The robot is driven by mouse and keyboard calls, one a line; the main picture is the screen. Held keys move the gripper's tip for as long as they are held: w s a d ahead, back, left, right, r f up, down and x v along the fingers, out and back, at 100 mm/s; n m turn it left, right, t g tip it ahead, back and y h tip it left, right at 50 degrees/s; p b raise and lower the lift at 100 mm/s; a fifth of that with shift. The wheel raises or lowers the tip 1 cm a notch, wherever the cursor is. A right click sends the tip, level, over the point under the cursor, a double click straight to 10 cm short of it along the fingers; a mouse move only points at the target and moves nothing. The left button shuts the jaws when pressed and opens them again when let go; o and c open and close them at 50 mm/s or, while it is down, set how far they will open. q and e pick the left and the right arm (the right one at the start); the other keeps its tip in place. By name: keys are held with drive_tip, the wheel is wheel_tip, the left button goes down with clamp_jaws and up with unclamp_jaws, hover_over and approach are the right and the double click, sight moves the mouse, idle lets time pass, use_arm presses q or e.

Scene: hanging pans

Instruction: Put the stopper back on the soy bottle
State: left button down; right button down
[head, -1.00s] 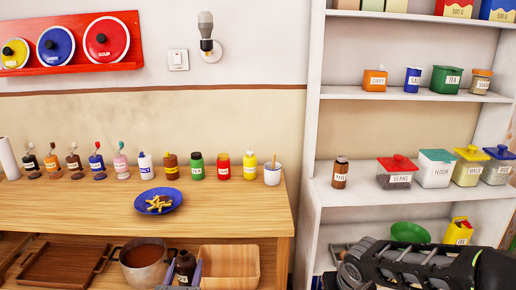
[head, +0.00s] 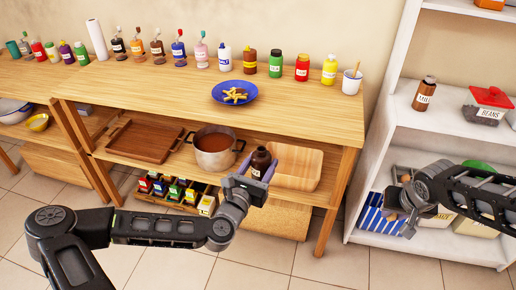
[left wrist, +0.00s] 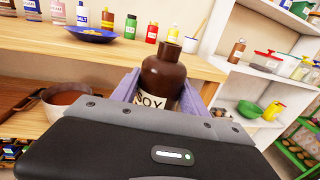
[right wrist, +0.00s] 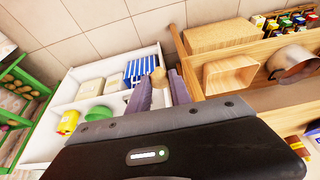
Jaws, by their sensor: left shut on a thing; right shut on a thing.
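The soy bottle (head: 261,163) is dark brown with a pale label. My left gripper (head: 257,174) is shut on it and holds it nearly upright in front of the wooden shelf unit. In the left wrist view the bottle (left wrist: 163,80) stands between the purple fingers, its neck bare with no stopper on it. My right gripper (right wrist: 160,88) is shut on a small tan, rounded piece, seemingly the stopper (right wrist: 158,76), at its fingertips. In the head view my right gripper (head: 405,215) is well to the right of the bottle, before the white shelf; the stopper is hard to make out there.
The wooden table (head: 180,95) carries a row of bottles and a blue plate (head: 238,92). Below it are a pot (head: 214,150), a wooden tray (head: 146,140) and a wooden box (head: 297,168). A white shelf (head: 440,130) stands right. Space between my grippers looks clear.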

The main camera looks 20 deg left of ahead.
use_arm(q)
drive_tip(key=s+d+f+m+g+h, duration=0.2)
drive_tip(key=s+d+m+h, duration=0.1)
drive_tip(key=d, duration=0.3)
drive_tip(key=s+d+f+m+g+h, duration=0.2)
drive_tip(key=s+d+f+m+h, duration=0.1)
drive_tip(key=s+d+h, duration=0.2)
drive_tip(key=shift+s+d+f+h, duration=0.25)
drive_tip(key=shift+d+h, duration=0.25)
drive_tip(key=shift+d, duration=0.25)
use_arm(e)
drive_tip(key=shift+a, duration=0.1)
drive_tip(key=s+a+r+n, duration=0.1)
drive_tip(key=a+r, duration=0.3)
drive_tip(key=a, duration=0.4)
drive_tip(key=s+a+r+n, duration=0.1)
drive_tip(key=a+r, duration=0.2)
drive_tip(key=a, duration=0.4)
drive_tip(key=s+a+r+n+y, duration=0.1)
drive_tip(key=a+r, duration=0.3)
drive_tip(key=a, duration=0.4)
drive_tip(key=shift+a+r, duration=0.35)
drive_tip(key=shift+f, duration=2)
